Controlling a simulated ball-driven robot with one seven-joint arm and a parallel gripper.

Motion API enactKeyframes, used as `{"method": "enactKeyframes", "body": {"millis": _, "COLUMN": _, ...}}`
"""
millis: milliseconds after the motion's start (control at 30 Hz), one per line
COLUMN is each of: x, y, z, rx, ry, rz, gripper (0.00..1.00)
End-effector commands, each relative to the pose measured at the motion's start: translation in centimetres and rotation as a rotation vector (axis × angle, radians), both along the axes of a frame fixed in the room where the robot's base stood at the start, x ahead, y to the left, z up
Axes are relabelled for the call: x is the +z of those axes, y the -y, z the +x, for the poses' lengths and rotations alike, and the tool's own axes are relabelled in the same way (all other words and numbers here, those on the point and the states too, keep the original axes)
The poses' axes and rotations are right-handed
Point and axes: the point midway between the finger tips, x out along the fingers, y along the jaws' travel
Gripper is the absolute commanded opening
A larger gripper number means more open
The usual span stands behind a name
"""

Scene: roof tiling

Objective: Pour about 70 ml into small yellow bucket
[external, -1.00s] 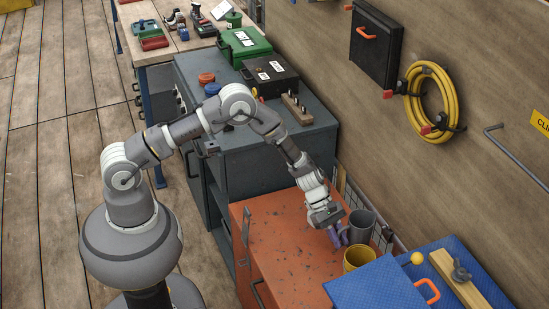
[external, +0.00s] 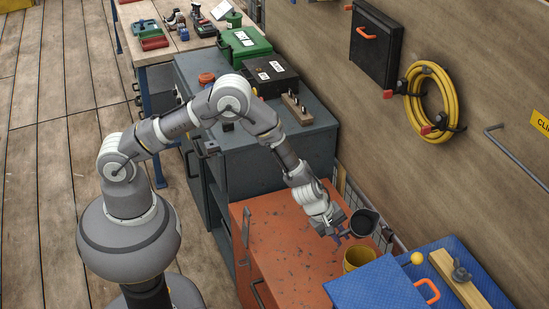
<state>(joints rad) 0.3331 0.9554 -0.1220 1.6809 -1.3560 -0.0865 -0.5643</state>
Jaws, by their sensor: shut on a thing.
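The small yellow bucket (external: 357,259) stands on the orange cabinet top, beside a blue lid. A dark grey cup-like vessel (external: 364,222) is just behind and above it. My gripper (external: 341,234) is shut on this grey vessel at its left side. The vessel is tilted, its dark opening turned toward the camera and partly toward the bucket. I cannot see any liquid or stream. The inside of the bucket is mostly hidden by its near wall and the viewing angle.
The orange top (external: 285,240) is clear to the left. A wall rises behind.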

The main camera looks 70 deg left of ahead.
Motion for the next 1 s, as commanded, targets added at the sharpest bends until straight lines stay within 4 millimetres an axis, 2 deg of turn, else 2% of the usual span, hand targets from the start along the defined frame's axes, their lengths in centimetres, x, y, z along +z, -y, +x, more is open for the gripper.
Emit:
{"method": "enactKeyframes", "body": {"millis": 200, "x": 0.5, "y": 0.0, "z": -0.1, "rx": -0.002, "ry": 0.067, "rz": 0.123, "gripper": 0.00}}
{"method": "enactKeyframes", "body": {"millis": 433, "x": -0.8, "y": -0.5, "z": 0.2, "rx": 0.001, "ry": 0.147, "rz": 0.248, "gripper": 0.00}}
{"method": "enactKeyframes", "body": {"millis": 500, "x": -0.2, "y": -0.5, "z": 0.2, "rx": 0.000, "ry": 0.166, "rz": 0.281, "gripper": 0.00}}
{"method": "enactKeyframes", "body": {"millis": 1000, "x": -0.1, "y": -0.9, "z": 0.5, "rx": 0.005, "ry": 0.249, "rz": 0.400, "gripper": 0.00}}
